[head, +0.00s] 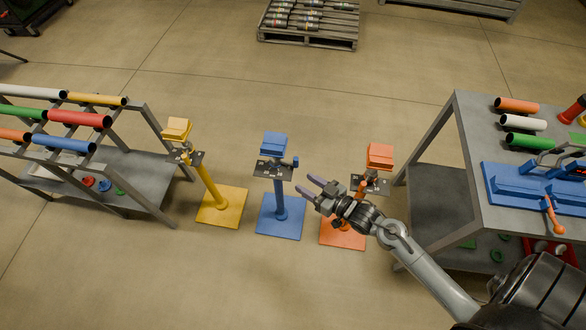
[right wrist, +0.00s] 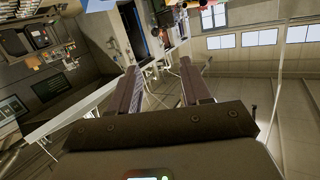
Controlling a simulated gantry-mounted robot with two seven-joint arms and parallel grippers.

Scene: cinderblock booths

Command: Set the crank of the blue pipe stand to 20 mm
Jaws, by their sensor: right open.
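The blue pipe stand (head: 279,200) stands upright in the middle of the head view. It has a square blue base, a post, a dark plate (head: 272,170) with pale marks too small to read, and a blue head (head: 274,144). A small blue part, seemingly its crank (head: 295,162), sticks up at the plate's right side. My right gripper (head: 309,187) is open and empty, just right of and below this part in the picture, apparently apart from it. The right wrist view shows both fingers spread with nothing between them (right wrist: 160,85). My left gripper is out of view.
A yellow stand (head: 220,205) is to the left and an orange stand (head: 343,233) to the right, partly behind my right arm. A pipe rack (head: 140,185) is at far left. A grey workbench (head: 470,130) is at right. A pallet (head: 308,38) lies behind; floor between is clear.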

